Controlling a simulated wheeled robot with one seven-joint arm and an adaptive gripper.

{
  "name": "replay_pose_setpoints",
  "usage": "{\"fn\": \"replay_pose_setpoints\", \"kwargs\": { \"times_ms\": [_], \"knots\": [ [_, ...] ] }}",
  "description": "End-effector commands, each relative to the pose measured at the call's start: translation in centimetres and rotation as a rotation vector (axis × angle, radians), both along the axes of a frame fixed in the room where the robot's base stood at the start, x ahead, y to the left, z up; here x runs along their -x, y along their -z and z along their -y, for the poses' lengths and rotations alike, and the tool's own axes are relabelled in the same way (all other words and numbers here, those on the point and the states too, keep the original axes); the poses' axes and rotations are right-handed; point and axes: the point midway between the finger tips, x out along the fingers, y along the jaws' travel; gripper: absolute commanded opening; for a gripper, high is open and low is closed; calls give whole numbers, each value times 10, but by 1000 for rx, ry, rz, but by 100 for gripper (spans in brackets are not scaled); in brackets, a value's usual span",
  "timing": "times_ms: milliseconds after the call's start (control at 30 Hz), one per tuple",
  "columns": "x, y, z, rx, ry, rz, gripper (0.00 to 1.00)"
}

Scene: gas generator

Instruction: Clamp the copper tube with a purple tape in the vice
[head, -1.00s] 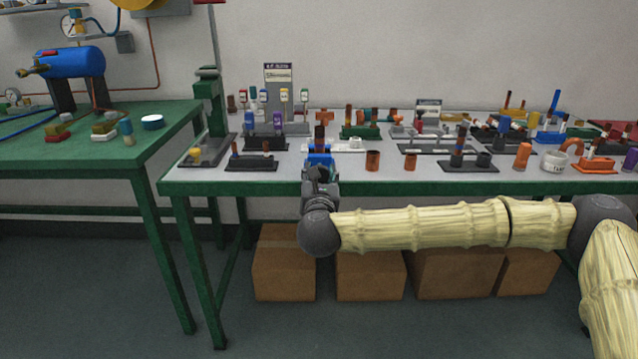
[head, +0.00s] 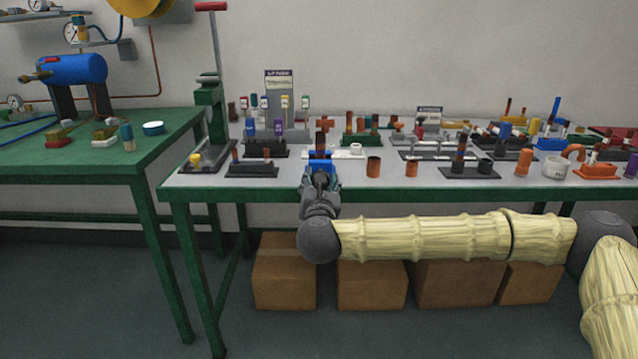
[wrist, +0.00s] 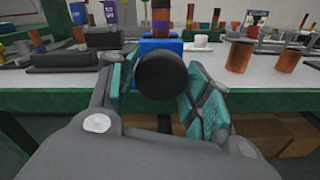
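The blue vice (head: 320,167) stands at the table's front edge; it also shows in the wrist view (wrist: 147,48). A copper tube with dark bands (wrist: 161,18) stands upright at the vice, and shows in the head view (head: 320,141). A round black knob (wrist: 162,76) faces me in front of the vice. My gripper (wrist: 165,85) is at the knob, its teal-padded fingers apart on either side of it. I cannot tell if they touch it.
Two short copper cylinders (wrist: 238,56) (wrist: 288,60) stand right of the vice. A dark block (wrist: 62,62) lies to the left. Several holders with tubes fill the grey tabletop (head: 415,182) behind. Cardboard boxes (head: 370,285) lie below. A green table (head: 150,160) stands at left.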

Motion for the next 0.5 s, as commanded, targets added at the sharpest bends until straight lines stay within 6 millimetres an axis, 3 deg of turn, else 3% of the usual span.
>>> {"fn": "replay_pose_setpoints", "kwargs": {
  "times_ms": [500],
  "knots": [
    [7, -2, -1, -1, -2, 4, 64]
  ]
}}
